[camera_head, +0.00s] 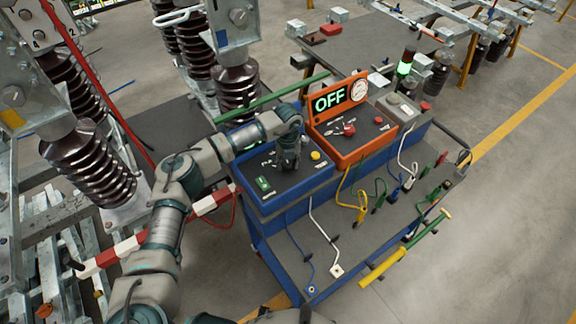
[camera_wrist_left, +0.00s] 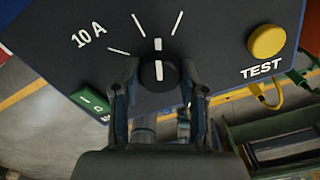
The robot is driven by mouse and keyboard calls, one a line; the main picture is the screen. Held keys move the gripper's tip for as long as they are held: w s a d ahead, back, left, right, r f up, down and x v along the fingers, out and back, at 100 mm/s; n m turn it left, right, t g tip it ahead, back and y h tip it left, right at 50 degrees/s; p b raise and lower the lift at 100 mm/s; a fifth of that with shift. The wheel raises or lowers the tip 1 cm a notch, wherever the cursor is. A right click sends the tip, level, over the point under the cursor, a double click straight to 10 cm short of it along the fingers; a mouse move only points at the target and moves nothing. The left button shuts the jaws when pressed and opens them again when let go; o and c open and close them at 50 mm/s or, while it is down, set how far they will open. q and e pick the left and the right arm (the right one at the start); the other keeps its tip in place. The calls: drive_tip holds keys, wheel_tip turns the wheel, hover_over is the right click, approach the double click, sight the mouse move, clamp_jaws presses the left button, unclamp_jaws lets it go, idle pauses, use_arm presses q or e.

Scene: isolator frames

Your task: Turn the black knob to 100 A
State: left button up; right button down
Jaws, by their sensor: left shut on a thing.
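The black knob (camera_wrist_left: 158,74) sits on the dark top panel (camera_wrist_left: 215,20) of a blue box in the left wrist view. White lines fan out above it, and a "10 A" label (camera_wrist_left: 89,35) is at upper left; no "100 A" label shows. The knob's white line points up in the picture, toward a short white mark. My left gripper (camera_wrist_left: 158,68) has its fingers on either side of the knob and is shut on it. In the head view my left gripper (camera_head: 288,155) reaches down onto the blue box (camera_head: 262,201) and hides the knob. My right gripper is not in view.
A yellow TEST button (camera_wrist_left: 267,41) is right of the knob; a green switch (camera_wrist_left: 92,102) is at lower left. An orange box (camera_head: 353,150) reading OFF stands beside the blue box on the cart.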

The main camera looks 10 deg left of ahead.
sight(288, 162)
use_arm(q)
drive_tip(key=m+b, duration=0.2)
drive_tip(key=m, duration=0.1)
drive_tip(key=shift+m, duration=0.8)
drive_tip(key=shift+r, duration=0.1)
drive_tip(key=o, duration=1.1)
drive_tip(key=shift+w, duration=0.15)
drive_tip(key=shift+o, duration=0.2)
wheel_tip(288, 162, up, 12)
